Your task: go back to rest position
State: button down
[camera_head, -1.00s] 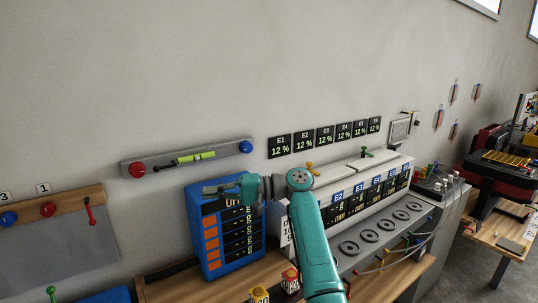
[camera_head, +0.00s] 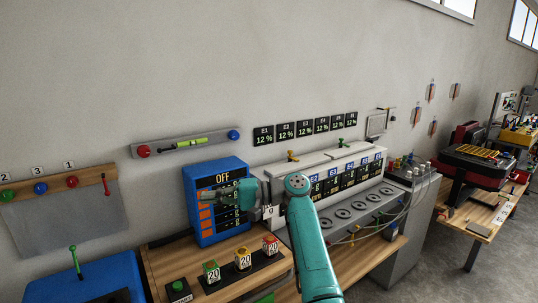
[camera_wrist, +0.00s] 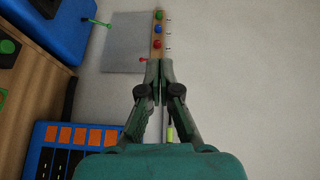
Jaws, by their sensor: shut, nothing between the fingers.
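My gripper (camera_head: 204,197) is at the end of my teal arm, pointing left in front of the blue box (camera_head: 209,237) whose screen reads OFF. Its fingers are together with nothing between them, and they cover part of the box's front. In the wrist view my gripper (camera_wrist: 159,66) is shut, its fingertips over the wall. The blue box (camera_wrist: 45,130) with orange squares shows at lower left there. I cannot tell whether the fingers touch anything.
A wooden bench (camera_head: 160,262) holds three small blocks marked 20 and a green button (camera_head: 180,289). The grey machine (camera_head: 340,160) with several displays stands right of my arm. A grey rail (camera_head: 190,143) and a coloured-knob board (camera_head: 55,183) are on the wall. Open wall lies above.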

jog(key=s+d+f+m+t+h, duration=0.1)
jog(key=d+f+m+t, duration=0.15)
jog(key=f, duration=0.75)
jog(key=s+d+f+m+t+h, duration=0.1)
jog(key=d+f+t+h, duration=0.15)
jog(key=f, duration=0.75)
jog(key=s+d+f+m+t, duration=0.2)
jog(key=f+t, duration=0.1)
jog(key=f, duration=0.7)
jog(key=s+d+f+m+t+h, duration=0.1)
jog(key=s+d+f+t+h, duration=0.15)
jog(key=s+d+f, duration=0.4)
jog(key=s+d+f+m+t+h, duration=0.1)
jog(key=s+d+f+h, duration=0.25)
jog(key=s+f, duration=0.6)
jog(key=s+d+f+t+h, duration=0.15)
jog(key=s+d, duration=0.25)
jog(key=s, duration=0.4)
jog(key=s+d+n+h, duration=0.15)
jog(key=s+d, duration=0.25)
jog(key=s, duration=0.4)
jog(key=s+d+f+t+h, duration=0.1)
jog(key=s+d+h, duration=0.2)
jog(key=s+d, duration=0.3)
jog(key=s+d+r+n+t+h, duration=0.2)
jog(key=s+r+n, duration=0.2)
jog(key=s+r, duration=1.4)
jog(key=shift+d+r+t, duration=0.2)
jog(key=shift+r+t, duration=0.1)
jog(key=shift+r, duration=0.2)
